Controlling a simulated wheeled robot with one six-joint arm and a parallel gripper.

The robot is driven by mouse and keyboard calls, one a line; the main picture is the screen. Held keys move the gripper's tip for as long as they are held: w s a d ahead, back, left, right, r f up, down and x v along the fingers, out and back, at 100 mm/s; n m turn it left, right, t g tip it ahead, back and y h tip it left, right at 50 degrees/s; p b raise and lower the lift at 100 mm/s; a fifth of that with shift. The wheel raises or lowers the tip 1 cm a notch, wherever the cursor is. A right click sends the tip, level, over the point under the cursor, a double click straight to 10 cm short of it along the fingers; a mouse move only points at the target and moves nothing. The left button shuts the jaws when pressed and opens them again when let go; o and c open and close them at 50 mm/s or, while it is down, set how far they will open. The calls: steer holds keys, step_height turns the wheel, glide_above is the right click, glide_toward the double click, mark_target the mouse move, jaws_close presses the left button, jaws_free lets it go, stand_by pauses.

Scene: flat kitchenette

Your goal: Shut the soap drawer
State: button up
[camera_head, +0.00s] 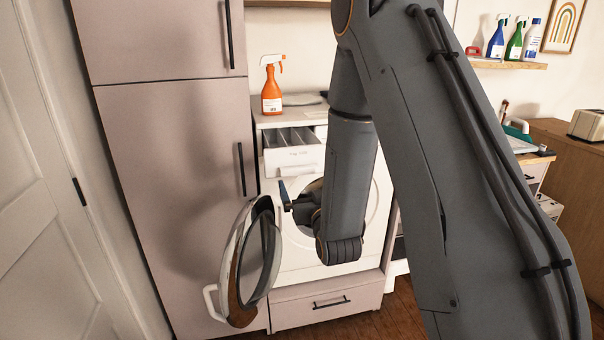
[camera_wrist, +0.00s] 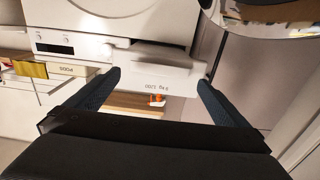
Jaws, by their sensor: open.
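The soap drawer (camera_head: 292,158) is a white drawer pulled out at the top left of the white washing machine (camera_head: 377,205). Its open compartments show from above in the head view. My gripper (camera_head: 288,194) is in front of the machine, below the drawer front, partly hidden by my arm. In the wrist view, the drawer front (camera_wrist: 165,85) shows upside down between the two spread dark fingers of my gripper (camera_wrist: 160,77). The gripper is open and holds nothing. I cannot tell whether a finger touches the drawer.
The round washer door (camera_head: 235,262) hangs open at the left, close to my gripper. A tall cabinet (camera_head: 170,190) stands left of the machine. An orange spray bottle (camera_head: 271,100) stands on top. A lower drawer (camera_head: 325,304) is below the machine.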

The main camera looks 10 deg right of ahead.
mark_target(300, 173)
steer(key=shift+w+p, duration=1)
steer(key=shift+w, duration=2.2)
